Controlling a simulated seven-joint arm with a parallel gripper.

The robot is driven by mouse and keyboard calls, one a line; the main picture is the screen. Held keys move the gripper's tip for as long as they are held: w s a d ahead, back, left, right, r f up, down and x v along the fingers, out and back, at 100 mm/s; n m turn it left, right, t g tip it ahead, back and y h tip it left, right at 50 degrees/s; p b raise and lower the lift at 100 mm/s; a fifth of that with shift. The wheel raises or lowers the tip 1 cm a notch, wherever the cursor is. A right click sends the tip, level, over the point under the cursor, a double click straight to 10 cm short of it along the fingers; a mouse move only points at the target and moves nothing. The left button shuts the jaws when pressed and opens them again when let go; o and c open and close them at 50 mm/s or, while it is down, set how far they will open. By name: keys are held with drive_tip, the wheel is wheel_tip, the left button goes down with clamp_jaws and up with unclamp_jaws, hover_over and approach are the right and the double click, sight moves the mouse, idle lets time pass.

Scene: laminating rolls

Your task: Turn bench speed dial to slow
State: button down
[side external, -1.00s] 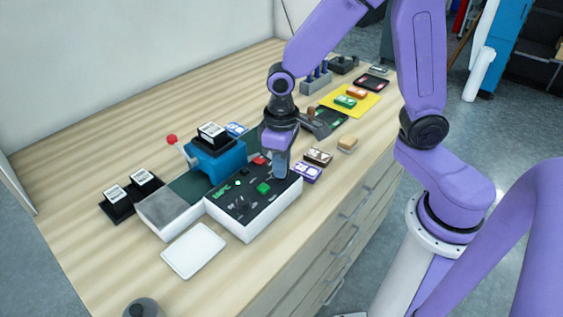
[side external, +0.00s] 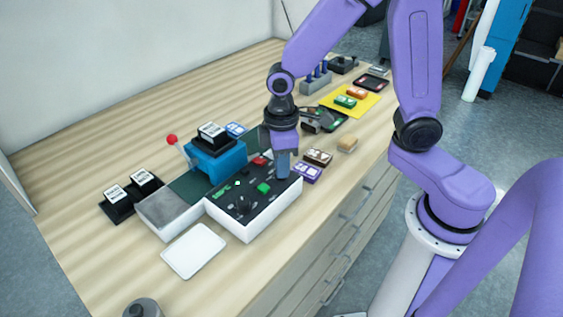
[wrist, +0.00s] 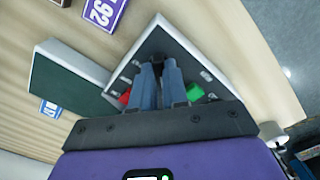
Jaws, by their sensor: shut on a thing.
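The control box (side external: 262,217) is a white case with a dark top panel, and it also shows in the wrist view (wrist: 209,66). My gripper (side external: 283,172) points down at the back right part of this panel. The dial's pointer and setting cannot be read. A green button (wrist: 194,92) is right of the fingers and a red button (wrist: 125,97) is left. A black knob (side external: 243,205) stands nearer the panel's front.
A blue press block (side external: 218,163) with a red-knobbed lever stands left of my gripper. A white tray (side external: 194,251) lies before the box. Purple (side external: 306,173) and brown (side external: 318,157) labelled blocks lie close on the right.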

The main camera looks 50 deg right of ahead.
drive_tip(key=shift+r, duration=0.1)
drive_tip(key=c, duration=1.1)
unclamp_jaws()
drive_tip(key=shift+c, duration=0.2)
wheel_tip(320, 180, up, 17)
drive_tip(key=shift+r, duration=0.2)
